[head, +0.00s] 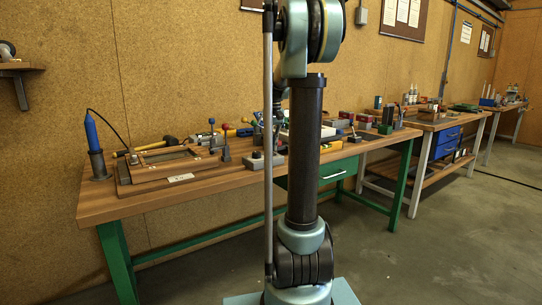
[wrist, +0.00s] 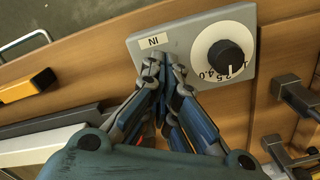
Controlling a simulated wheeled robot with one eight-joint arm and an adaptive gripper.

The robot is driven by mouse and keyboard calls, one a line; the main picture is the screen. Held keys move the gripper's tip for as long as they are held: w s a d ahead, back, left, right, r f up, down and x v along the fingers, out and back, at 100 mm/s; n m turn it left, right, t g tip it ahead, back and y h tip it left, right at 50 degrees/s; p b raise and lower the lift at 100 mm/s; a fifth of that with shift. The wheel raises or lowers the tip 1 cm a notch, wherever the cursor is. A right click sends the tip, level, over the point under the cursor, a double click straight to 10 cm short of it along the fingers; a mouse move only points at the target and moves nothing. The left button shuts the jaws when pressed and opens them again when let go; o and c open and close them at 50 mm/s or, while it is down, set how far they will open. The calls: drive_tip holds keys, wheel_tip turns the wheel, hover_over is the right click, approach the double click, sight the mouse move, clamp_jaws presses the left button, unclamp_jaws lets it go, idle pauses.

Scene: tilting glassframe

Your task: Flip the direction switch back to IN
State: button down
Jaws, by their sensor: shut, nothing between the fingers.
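A grey control box (wrist: 190,40) lies on the wooden bench in the wrist view, with a label (wrist: 155,41) that appears upside down and reads IN. A black knob (wrist: 226,56) on a white dial sits on its right part. My gripper (wrist: 162,60) is shut and empty, its fingertips over the box just below the label; I cannot tell if they touch it. The direction switch cannot be made out; the fingers may hide it. In the head view a small grey box (head: 265,160) stands near the bench front, partly behind my arm.
In the wrist view a yellow and black block (wrist: 28,86) lies at left and dark metal clamps (wrist: 290,95) at right. In the head view a wooden frame (head: 165,165) and a blue tool in a holder (head: 92,135) stand on the left of the bench (head: 110,205).

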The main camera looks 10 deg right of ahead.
sight(273, 154)
drive_tip(key=shift+r, duration=2.6)
drive_tip(key=s+a+f, duration=0.1)
drive_tip(key=s+f, duration=0.7)
drive_tip(key=s, duration=0.4)
drive_tip(key=s+a+f+n+t, duration=0.1)
drive_tip(key=s+a+f, duration=0.1)
drive_tip(key=s+f, duration=0.5)
drive_tip(key=s+a+f+t, duration=0.1)
drive_tip(key=s+f, duration=0.7)
drive_tip(key=s, duration=0.8)
drive_tip(key=shift+s+a+f+n, duration=0.3)
drive_tip(key=shift+s+a+n, duration=0.1)
drive_tip(key=shift+a, duration=0.25)
